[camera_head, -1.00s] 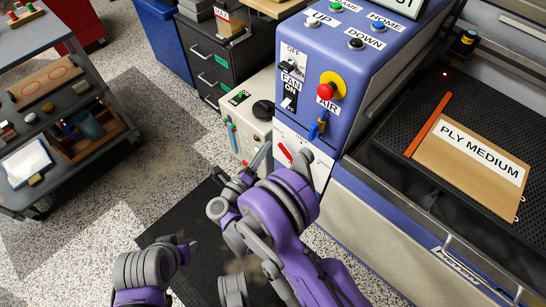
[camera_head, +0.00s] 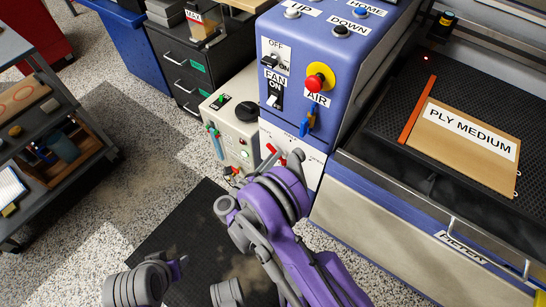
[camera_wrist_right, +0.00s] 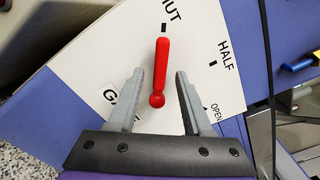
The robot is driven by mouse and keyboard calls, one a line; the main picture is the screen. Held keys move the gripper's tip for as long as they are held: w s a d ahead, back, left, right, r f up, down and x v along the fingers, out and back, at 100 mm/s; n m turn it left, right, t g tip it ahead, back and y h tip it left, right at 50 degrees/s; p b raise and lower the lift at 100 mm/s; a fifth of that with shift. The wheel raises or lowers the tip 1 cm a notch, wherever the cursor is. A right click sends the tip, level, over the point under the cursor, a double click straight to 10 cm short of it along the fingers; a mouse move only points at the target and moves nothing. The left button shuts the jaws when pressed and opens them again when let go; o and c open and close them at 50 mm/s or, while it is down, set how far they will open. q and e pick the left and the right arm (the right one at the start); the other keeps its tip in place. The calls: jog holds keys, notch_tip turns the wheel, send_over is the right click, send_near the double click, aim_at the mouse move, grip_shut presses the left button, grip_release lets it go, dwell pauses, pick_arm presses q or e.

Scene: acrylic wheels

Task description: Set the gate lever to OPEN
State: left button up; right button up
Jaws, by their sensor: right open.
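The red gate lever (camera_wrist_right: 161,65) is on a white panel (camera_wrist_right: 95,65) with SHUT, HALF and OPEN marks. Its long end points at the SHUT mark, whose first letter is cut off. My right gripper (camera_wrist_right: 160,75) is open, with one finger on each side of the lever. A gap shows between each finger and the lever.
Above the panel are the blue AIR valve (camera_head: 308,121), the FAN switch (camera_head: 275,97) and a red stop button (camera_head: 316,83). A cream box (camera_head: 228,120) stands close at left. The laser bed (camera_head: 385,112) with a plywood sheet is at right.

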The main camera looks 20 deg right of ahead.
jog(key=shift+w+d, duration=0.25)
jog(key=shift+d, duration=0.1)
jog(key=shift+c, duration=0.3)
grip_shut()
dwell(1.0)
